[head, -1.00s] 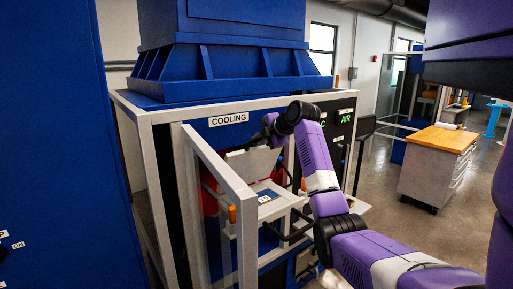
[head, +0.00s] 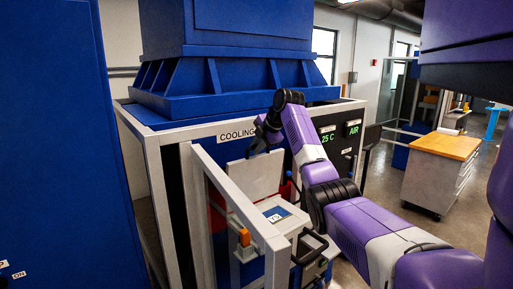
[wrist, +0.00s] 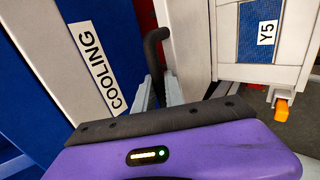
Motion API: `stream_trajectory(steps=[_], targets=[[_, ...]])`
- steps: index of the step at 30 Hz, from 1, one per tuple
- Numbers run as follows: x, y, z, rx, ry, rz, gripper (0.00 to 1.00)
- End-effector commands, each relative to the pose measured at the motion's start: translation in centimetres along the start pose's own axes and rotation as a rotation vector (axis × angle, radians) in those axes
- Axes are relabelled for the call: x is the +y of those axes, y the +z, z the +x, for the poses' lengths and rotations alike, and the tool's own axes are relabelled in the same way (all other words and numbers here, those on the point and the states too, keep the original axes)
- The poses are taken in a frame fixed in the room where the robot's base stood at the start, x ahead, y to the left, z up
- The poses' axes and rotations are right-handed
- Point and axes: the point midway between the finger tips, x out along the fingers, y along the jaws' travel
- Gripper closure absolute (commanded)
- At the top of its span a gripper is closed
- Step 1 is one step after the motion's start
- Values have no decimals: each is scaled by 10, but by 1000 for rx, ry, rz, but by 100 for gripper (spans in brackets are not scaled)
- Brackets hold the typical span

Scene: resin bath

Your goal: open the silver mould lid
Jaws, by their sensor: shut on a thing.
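The silver mould lid (head: 256,180) is a flat light-grey plate standing nearly upright at the back of the mould (head: 297,221). In the wrist view the lid (wrist: 190,45) is seen close, beside a dark bar handle (wrist: 153,50). My gripper (head: 262,143) is at the lid's top edge; in the wrist view its grey fingers (wrist: 156,97) are closed at the handle.
A pale-framed door (head: 235,200) with an orange latch (head: 244,238) stands open in front left of the mould. The blue machine with its COOLING sign (head: 237,134) rises behind. A wooden-topped cabinet (head: 446,145) stands at the right, with open floor around it.

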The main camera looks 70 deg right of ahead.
Motion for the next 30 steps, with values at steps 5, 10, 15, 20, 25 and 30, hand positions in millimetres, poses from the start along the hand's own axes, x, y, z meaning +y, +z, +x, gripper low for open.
stream_trajectory(steps=[5,10,15,20,25,30], targets=[[-4,-1,4,2,-9,0,72],[-4,-1,4,2,-9,1,64],[-5,0,4,3,-9,2,64],[-5,0,1,2,-8,2,64],[-4,0,-21,0,-1,0,64],[-2,0,-52,-1,3,-1,64]])
